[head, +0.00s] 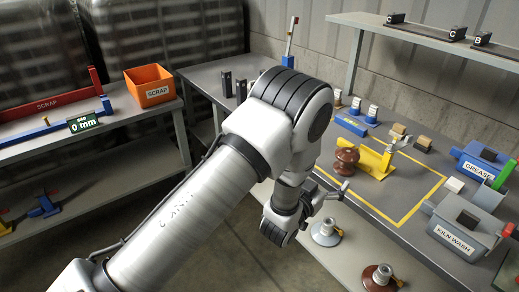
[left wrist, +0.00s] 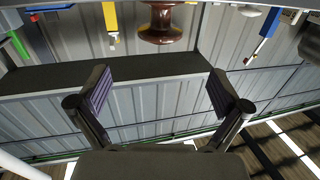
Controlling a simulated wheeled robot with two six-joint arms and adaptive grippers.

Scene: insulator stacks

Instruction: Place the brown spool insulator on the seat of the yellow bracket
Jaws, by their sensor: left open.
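The brown spool insulator (head: 346,160) stands upright near the left end of the yellow bracket (head: 376,161), close to the yellow outline on the bench. In the left wrist view, which looks upside down, the spool (left wrist: 163,28) is at the top centre. A yellow upright part (left wrist: 111,22) shows to its left, with a gap between. My left gripper (head: 335,190) is in front of the spool in the head view. In the wrist view its jaws (left wrist: 155,92) are wide apart with nothing between them. My right gripper is not in view.
A blue block (head: 350,126) and small insulators are behind the spool. More insulators (head: 326,232) stand on the lower shelf.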

